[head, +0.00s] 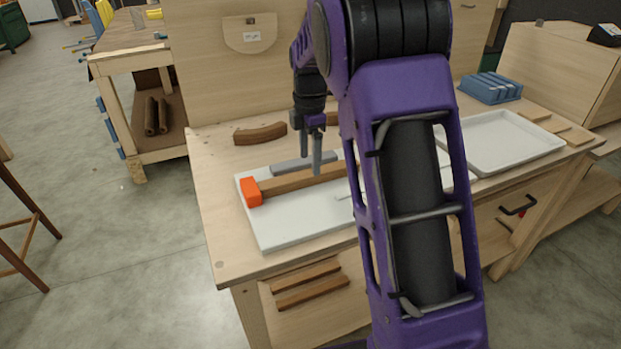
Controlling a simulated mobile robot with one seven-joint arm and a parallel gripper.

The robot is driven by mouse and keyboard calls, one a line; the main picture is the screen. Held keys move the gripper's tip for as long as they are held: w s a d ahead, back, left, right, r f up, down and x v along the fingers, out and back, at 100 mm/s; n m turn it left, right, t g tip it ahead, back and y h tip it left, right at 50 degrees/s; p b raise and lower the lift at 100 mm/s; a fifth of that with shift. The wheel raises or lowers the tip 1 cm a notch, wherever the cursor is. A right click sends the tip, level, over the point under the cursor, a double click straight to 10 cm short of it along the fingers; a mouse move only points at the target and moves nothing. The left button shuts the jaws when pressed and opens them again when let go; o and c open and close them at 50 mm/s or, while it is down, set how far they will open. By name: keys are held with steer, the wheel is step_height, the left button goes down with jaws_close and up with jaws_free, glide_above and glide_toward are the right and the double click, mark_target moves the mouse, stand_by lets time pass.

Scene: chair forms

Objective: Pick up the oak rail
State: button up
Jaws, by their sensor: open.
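A straight brown wooden bar (298,181), which looks like the oak rail, lies on a white board or shallow tray (290,232) on the workbench. An orange block (251,192) is at its left end, and its right end runs behind my arm. My gripper (311,159) points down over the bar, fingers apart and empty. The fingertips are close to the bar; I cannot tell whether they touch it. A grey bar (290,165) lies just behind the wooden one, partly hidden by the fingers.
A curved brown piece (260,134) lies at the bench's back left. An empty white tray (510,140) and a blue rack (490,88) stand to the right. A tall wooden panel (215,75) rises behind the bench.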

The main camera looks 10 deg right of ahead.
mark_target(310, 172)
step_height(310, 172, down, 4)
steer(key=shift+w+d+f+b, duration=0.1)
steer(key=shift+f+b, duration=0.1)
steer(key=shift+b, duration=0.1)
steer(key=shift+r, duration=0.1)
jaws_close()
